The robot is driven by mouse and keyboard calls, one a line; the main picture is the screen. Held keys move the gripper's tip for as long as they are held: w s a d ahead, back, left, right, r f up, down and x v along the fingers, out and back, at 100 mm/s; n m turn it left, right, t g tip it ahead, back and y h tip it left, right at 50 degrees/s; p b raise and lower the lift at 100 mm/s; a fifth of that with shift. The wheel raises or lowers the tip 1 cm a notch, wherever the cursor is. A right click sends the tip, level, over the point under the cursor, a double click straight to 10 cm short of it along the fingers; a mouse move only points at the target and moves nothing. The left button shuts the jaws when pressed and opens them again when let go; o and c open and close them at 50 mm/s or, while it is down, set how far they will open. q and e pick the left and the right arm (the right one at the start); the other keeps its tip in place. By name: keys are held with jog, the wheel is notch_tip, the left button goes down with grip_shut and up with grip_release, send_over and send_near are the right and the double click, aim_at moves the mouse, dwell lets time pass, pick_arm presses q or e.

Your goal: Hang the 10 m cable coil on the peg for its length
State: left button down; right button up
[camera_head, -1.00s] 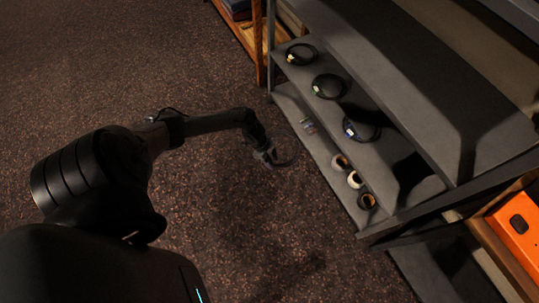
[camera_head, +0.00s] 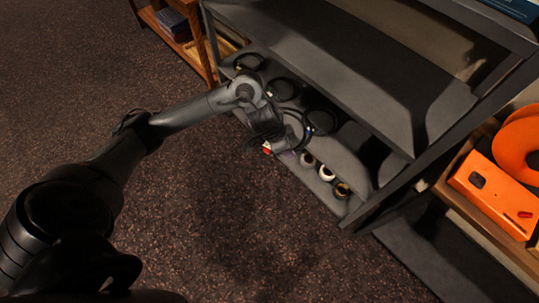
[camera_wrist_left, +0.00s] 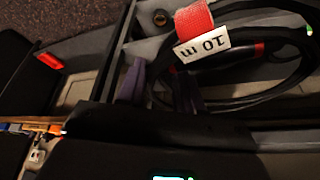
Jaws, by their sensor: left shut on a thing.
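The 10 m cable coil is a black ring with a red strap (camera_wrist_left: 193,20) and a white tag (camera_wrist_left: 202,47) reading "10 m" in the left wrist view, where the tag appears upside down. In the head view its dark loop (camera_head: 302,127) hangs at the end of my left arm, with the red and white tag (camera_head: 267,149) beside it. My left gripper (camera_wrist_left: 160,90) is shut on the coil and holds it in front of the shelf rack. The fingers partly overlap the coil's edge. No peg can be clearly made out. My right gripper is not in view.
The grey shelf rack (camera_head: 370,85) holds dark coils (camera_head: 248,62) in a row, partly hidden by my arm. Several tape rolls (camera_head: 326,173) sit on the lower shelf. An orange case (camera_head: 492,200) stands on a wooden shelf at right. The carpet in front is clear.

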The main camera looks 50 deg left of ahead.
pick_arm(q)
jog(key=w+d+r+n, duration=0.1)
jog(key=w+d+r, duration=0.1)
jog(key=r, duration=0.5)
jog(key=w+d+r+n, duration=0.1)
jog(key=w+d+r, duration=0.1)
jog(key=d+r, duration=0.3)
notch_tip(320, 180, up, 2)
jog(key=shift+w+r+y, duration=0.1)
jog(key=shift+w+y, duration=0.25)
jog(key=shift+y, duration=0.05)
